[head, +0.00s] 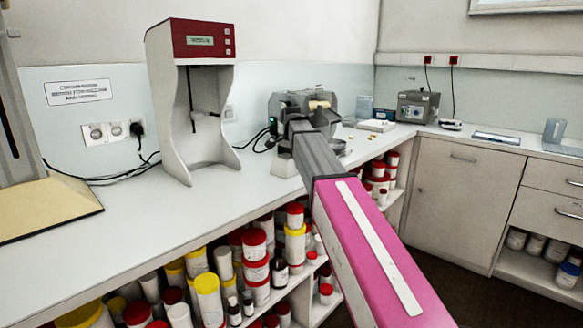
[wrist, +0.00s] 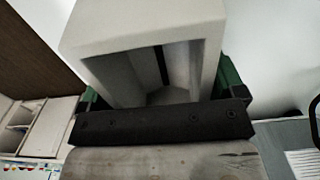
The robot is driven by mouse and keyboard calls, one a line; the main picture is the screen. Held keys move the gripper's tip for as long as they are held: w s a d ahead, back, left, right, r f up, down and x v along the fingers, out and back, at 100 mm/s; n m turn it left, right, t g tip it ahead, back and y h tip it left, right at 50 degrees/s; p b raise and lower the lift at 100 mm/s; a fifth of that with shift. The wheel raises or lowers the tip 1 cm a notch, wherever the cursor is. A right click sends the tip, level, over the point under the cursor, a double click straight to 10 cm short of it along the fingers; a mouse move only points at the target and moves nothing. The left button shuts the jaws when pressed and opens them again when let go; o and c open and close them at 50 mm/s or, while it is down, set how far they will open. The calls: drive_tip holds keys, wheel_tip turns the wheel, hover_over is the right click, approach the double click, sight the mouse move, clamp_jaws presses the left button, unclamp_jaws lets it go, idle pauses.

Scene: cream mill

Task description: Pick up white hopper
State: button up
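In the wrist view, a white, boxy, hollow piece (wrist: 140,32), which looks like the white hopper, fills the upper middle. Its dark opening faces the camera. The green fingers of my gripper (wrist: 160,85) stand apart, one on each side of it and partly hidden behind it. They look very close to its sides, but I cannot tell whether they press on it. In the head view, my arm reaches to the grey mill (head: 345,103) on the counter.
A tall white machine with a red top (head: 203,40) stands on the counter (head: 110,220) left of the mill. A grey box device (head: 418,106) sits in the far corner. Shelves under the counter hold several jars (head: 208,298).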

drive_tip(key=shift+c, duration=1.1)
drive_tip(key=shift+r, duration=0.15)
